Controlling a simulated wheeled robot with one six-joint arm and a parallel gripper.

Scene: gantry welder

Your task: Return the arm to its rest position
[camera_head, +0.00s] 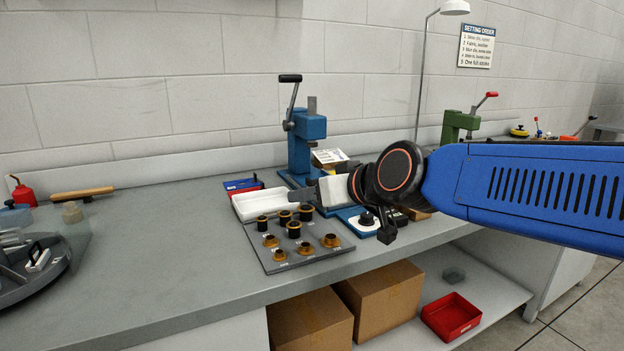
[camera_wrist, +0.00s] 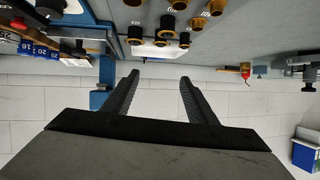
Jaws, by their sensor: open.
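My blue arm comes in from the right in the camera_head view, over the bench. My gripper (camera_head: 312,194) points left, in front of the blue press and near the white tray. In the camera_wrist view my gripper (camera_wrist: 158,80) has its two dark fingers spread apart, with nothing between them. That view shows the bench upside down along its top edge. My wrist hides part of the bench behind it in the camera_head view.
A grey board (camera_head: 265,262) with several black and brass dies lies below my gripper. A blue lever press (camera_head: 307,140) stands behind, and a green press (camera_head: 458,125) farther right. Cardboard boxes (camera_head: 385,297) and a red bin (camera_head: 451,317) sit underneath.

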